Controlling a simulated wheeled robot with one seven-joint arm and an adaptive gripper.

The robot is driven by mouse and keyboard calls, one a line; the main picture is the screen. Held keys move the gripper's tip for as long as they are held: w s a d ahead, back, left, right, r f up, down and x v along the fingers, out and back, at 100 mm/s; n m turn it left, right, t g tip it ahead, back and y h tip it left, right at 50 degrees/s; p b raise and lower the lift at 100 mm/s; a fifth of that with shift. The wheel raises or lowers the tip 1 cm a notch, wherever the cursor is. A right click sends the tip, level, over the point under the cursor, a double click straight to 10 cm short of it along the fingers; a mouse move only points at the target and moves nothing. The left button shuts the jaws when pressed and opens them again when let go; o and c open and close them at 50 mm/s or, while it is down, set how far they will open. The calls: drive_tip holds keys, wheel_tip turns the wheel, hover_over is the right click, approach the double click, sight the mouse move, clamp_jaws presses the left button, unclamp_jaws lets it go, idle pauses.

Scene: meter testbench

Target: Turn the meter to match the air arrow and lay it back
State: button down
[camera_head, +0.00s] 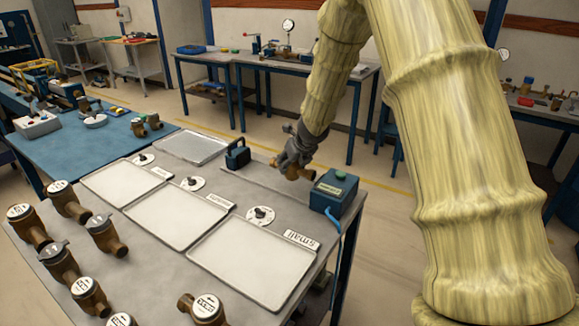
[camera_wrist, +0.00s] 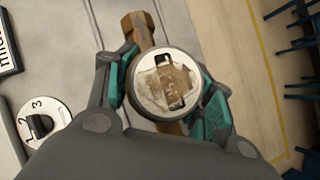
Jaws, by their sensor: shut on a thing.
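My gripper (camera_head: 293,150) is shut on a brass meter, above the far right part of the grey bench. In the wrist view the meter (camera_wrist: 165,84) has a round pale dial with a worn, brownish arrow-like mark, whose direction I cannot tell surely. The teal finger pads of my gripper (camera_wrist: 166,95) press on both sides of the dial head. A brass pipe end (camera_wrist: 138,28) sticks out beyond it, and the other end is mostly hidden below the dial. In the head view a brass end of this meter (camera_head: 307,174) shows under my gripper. I cannot make out an air arrow.
White trays (camera_head: 125,178) with knob plates (camera_head: 260,215) and labels (camera_head: 301,240) lie along the bench (camera_head: 130,270). Several brass meters (camera_head: 103,234) stand at its left front. A teal box (camera_head: 334,192) with a green button stands close right of my gripper, and a dark-handled block (camera_head: 237,154) stands left.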

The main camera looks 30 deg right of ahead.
drive_tip(key=shift+t+b, duration=0.3)
drive_tip(key=shift+b, duration=1.55)
drive_tip(key=shift+w+r, duration=0.15)
drive_tip(key=shift+r, duration=0.05)
drive_tip(key=shift+f+b, duration=1.55)
drive_tip(key=shift+f, duration=0.1)
idle(1.3)
drive_tip(key=c, duration=0.5)
unclamp_jaws()
drive_tip(key=o, duration=0.5)
